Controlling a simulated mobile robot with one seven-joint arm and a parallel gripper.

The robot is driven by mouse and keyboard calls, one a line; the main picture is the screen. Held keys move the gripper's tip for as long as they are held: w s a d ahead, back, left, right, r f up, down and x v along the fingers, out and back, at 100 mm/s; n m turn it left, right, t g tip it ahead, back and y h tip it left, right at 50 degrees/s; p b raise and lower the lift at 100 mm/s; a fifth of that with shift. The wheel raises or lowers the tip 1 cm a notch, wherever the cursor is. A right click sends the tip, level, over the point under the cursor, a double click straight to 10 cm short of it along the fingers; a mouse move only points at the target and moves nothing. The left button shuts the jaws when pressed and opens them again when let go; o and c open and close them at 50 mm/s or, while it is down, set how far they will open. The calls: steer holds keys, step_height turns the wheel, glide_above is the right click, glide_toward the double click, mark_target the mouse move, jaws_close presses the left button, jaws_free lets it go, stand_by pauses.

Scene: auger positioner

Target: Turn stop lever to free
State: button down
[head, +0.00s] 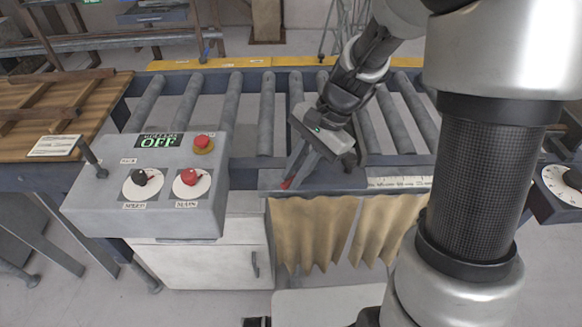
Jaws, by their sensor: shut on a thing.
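My gripper (291,181) reaches down from the upper right to the front rail of the roller conveyor, left of the white scale strip. Its fingers are shut on a small red piece (286,184), which I take to be the stop lever. Only a bit of red shows at the fingertips; the rest of the lever is hidden, so I cannot tell its angle or any free mark. My gripper's pale body is tilted, with a small green light on it.
A grey control box (85,190) stands left of my gripper, with an OFF display (158,142), a red button (203,142), a black knob (147,180) and a red knob (190,178). A dial (567,184) is at the far right. Tan curtains (310,230) hang below the rail.

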steer(key=shift+s+d+n+g+h+p, duration=0.35)
steer(key=shift+d+n+g, duration=0.3)
steer(key=shift+n, duration=1)
steer(key=shift+s+d+n+g+h+p, duration=0.15)
steer(key=shift+d+n+g+h+p, duration=0.45)
steer(key=shift+n, duration=1)
steer(key=shift+s+d+n+g+h+p, duration=0.15)
steer(key=shift+s+d+n+g+h, duration=0.15)
steer(key=shift+d+n, duration=0.95)
steer(key=shift+a+n, duration=0.35)
steer(key=shift+n, duration=0.15)
steer(key=c, duration=1.7)
jaws_free()
steer(key=shift+c, duration=0.2)
steer(key=v, duration=1.7)
steer(key=shift+w+r+p, duration=0.15)
steer(key=shift+w+p, duration=0.05)
steer(key=shift+p, duration=0.15)
